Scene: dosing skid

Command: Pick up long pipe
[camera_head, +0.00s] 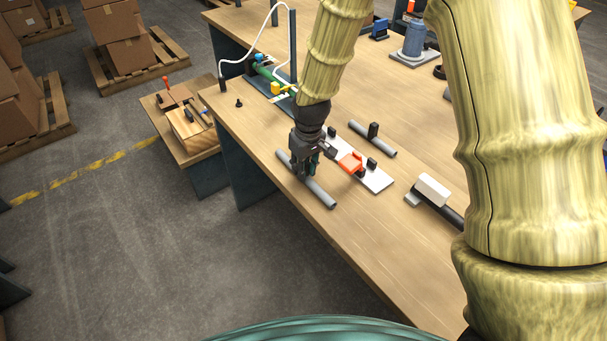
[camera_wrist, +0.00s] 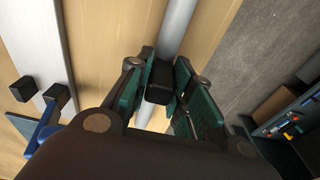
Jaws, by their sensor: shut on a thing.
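The long pipe (camera_head: 321,194) is a grey tube lying along the near-left edge of the wooden table. My gripper (camera_head: 304,172) points down over its middle. In the wrist view my gripper (camera_wrist: 160,88) has its green-padded fingers on both sides of a black block (camera_wrist: 160,77) on the pipe (camera_wrist: 179,25), shut on it. The pipe looks level and close to the table top; I cannot tell whether it touches. A shorter grey pipe (camera_head: 380,145) with a black block on it lies farther back.
A pale plate (camera_head: 378,182) with an orange clamp (camera_head: 350,162) lies just right of my gripper. A white block (camera_head: 433,188) on a dark bar is farther right. A green tube assembly (camera_head: 270,75) stands behind left. The table edge is close on the left.

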